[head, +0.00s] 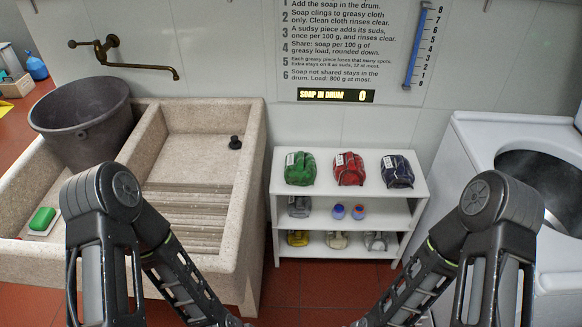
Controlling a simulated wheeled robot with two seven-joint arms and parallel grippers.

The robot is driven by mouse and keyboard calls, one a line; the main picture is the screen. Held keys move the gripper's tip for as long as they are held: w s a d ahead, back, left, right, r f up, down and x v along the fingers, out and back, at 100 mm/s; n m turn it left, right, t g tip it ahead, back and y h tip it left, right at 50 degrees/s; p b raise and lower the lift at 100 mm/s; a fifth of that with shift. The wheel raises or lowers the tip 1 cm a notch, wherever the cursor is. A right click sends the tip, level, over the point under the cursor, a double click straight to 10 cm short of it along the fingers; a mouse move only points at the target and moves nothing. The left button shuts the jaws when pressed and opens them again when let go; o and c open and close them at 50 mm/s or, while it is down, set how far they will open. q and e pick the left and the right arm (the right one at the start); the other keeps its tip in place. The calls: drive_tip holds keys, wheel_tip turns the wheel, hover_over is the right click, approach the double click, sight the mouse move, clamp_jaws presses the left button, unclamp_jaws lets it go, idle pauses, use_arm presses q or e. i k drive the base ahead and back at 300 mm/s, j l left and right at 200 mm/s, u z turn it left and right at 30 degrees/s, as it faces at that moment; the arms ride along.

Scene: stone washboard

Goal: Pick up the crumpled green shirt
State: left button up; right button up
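The crumpled green shirt (300,170) lies bundled at the left of the top of a white shelf unit (345,198). A pale tag shows on its upper left. A crumpled red bundle (348,170) sits just right of it, and a dark blue one (397,172) sits further right, each with a tag. Both my arms reach down past the bottom edge of the head view, one on each side of the shelf unit. Neither gripper is in view. Nothing is touching the green shirt.
A stone washboard sink (256,190) stands at the left, holding a grey bucket (85,125) and green soap (43,218). A white drum machine (470,135) stands at the right. The space above the shelf is clear.

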sight(300, 170)
drive_tip(key=i+l+z, duration=0.3)
drive_tip(key=i+z, duration=0.25)
drive_tip(key=i, duration=0.3)
drive_tip(key=l, duration=0.05)
